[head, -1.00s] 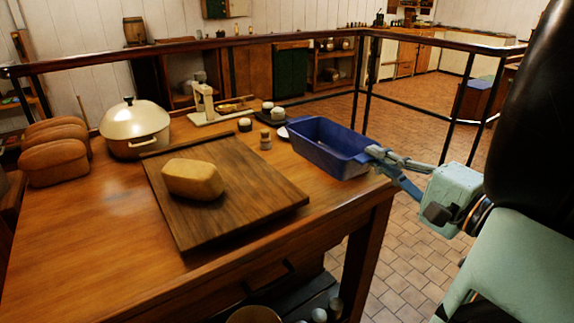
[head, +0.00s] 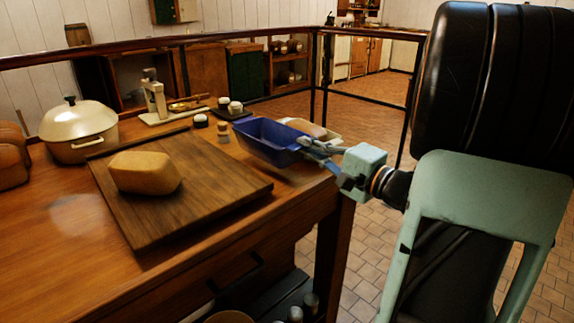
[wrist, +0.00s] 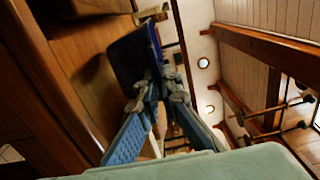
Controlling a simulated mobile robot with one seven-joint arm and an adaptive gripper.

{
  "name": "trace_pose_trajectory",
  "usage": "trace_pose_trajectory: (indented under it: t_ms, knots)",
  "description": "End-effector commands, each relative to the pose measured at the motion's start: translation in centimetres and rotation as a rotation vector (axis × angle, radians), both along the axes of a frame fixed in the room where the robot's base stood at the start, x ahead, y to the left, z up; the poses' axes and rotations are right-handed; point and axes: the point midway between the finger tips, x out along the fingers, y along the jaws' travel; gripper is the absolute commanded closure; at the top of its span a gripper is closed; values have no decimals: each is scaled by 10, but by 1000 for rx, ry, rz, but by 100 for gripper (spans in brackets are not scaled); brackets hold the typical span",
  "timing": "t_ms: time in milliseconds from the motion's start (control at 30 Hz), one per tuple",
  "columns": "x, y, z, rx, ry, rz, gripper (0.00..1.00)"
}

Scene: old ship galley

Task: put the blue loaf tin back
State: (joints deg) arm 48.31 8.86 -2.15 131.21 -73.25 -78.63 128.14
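The blue loaf tin (head: 262,143) is at the right rear corner of the wooden table, upright with its open top showing. My gripper (head: 308,148) comes from the right and is shut on the tin's near right end. In the wrist view the tin (wrist: 128,58) lies beyond the fingers, and my gripper (wrist: 156,88) has its fingertips closed together at the tin's edge. I cannot tell whether the tin's base touches the tabletop or hangs just above it.
A cutting board (head: 215,190) with a loaf (head: 145,172) lies left of the tin. A cream pot (head: 80,130) and scale (head: 155,100) stand farther left.

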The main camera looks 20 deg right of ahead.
Motion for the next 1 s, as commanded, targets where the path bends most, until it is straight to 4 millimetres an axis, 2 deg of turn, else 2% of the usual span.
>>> trace_pose_trajectory:
  t_ms: [167, 400, 767, 933, 1000]
  knots:
    - [7, 0, -10, 0, -2, 1, 100]
    - [11, -1, -43, 1, -1, -1, 100]
    - [10, -1, -44, 0, -2, 0, 100]
    - [10, -1, -45, -2, -2, 0, 80]
    - [10, -1, -45, -1, -1, 0, 78]
